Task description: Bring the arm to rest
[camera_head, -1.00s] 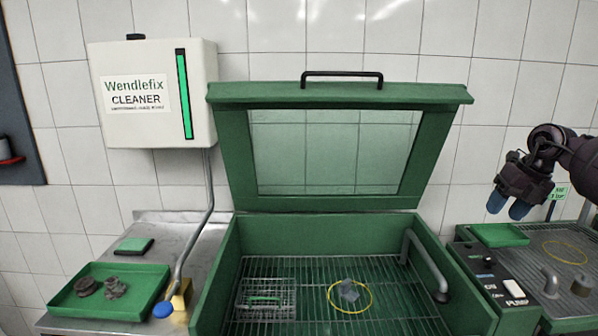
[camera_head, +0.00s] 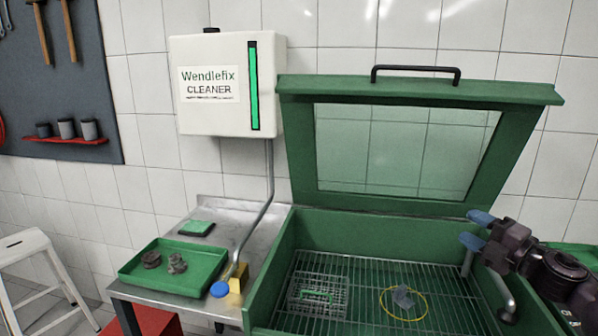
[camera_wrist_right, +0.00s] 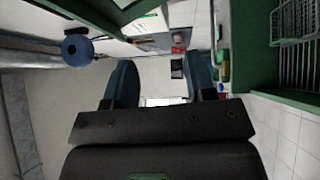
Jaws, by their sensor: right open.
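My right gripper (camera_head: 474,228) is at the right of the head view, in front of the right side of the green wash cabinet. Its two blue fingertips point left and are apart, with nothing between them. In the right wrist view the gripper (camera_wrist_right: 165,85) also shows two separated blue fingers and an empty gap. My left gripper is not in view.
The green cabinet (camera_head: 370,221) stands with its lid (camera_head: 298,150) raised. Inside are a wire basket (camera_head: 318,294) and a grey part (camera_head: 403,297) within a yellow ring. A green tray (camera_head: 190,280) with two dark parts sits on the left bench. A white stool (camera_head: 28,245) stands far left.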

